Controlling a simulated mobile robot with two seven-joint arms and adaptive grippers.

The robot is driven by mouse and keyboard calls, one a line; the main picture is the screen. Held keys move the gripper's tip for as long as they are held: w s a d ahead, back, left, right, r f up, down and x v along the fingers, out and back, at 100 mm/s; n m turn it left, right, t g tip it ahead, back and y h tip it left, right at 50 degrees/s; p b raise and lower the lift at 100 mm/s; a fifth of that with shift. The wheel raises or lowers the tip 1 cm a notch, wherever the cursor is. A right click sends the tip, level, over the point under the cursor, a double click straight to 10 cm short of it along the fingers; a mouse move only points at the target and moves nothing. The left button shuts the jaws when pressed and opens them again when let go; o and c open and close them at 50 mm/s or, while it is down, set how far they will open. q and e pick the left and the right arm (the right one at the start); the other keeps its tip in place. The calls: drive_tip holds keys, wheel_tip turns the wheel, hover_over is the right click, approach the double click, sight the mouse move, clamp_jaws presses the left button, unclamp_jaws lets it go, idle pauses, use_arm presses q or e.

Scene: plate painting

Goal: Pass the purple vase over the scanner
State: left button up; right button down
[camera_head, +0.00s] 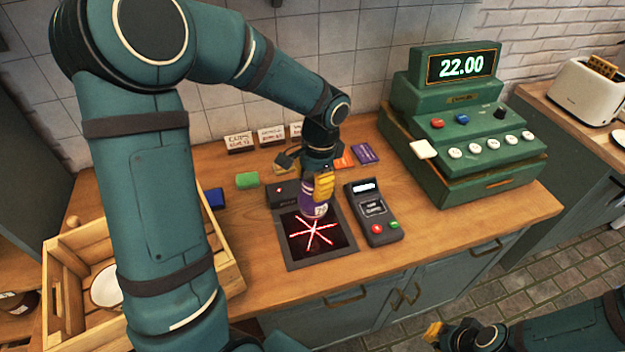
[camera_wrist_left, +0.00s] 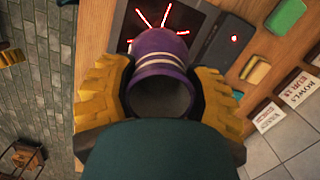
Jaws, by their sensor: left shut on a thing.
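The purple vase (camera_head: 314,203) is held by my left gripper (camera_head: 318,184) over the back part of the scanner (camera_head: 293,262). The scanner is a dark flat plate with red crossing lines lit on it. In the left wrist view, the yellow fingers of my left gripper (camera_wrist_left: 162,92) close on both sides of the vase (camera_wrist_left: 160,58), whose open mouth faces the camera. The scanner (camera_wrist_left: 197,25) shows beyond it. I cannot tell whether the vase touches the plate. My right gripper (camera_head: 462,333) is at the bottom edge, away from the counter; its fingers are unclear.
A card terminal (camera_head: 374,212) stands right of the scanner. A green cash register (camera_head: 463,135) reads 22.00. A wooden crate (camera_head: 60,290) with a white bowl (camera_head: 105,287) is at left. Small coloured blocks and price cards (camera_head: 271,136) line the back.

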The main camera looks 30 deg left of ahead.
use_arm(q)
drive_tip(key=shift+r, duration=0.2)
wheel_tip(320, 180, up, 5)
drive_tip(key=p, duration=0.4)
idle(0.4)
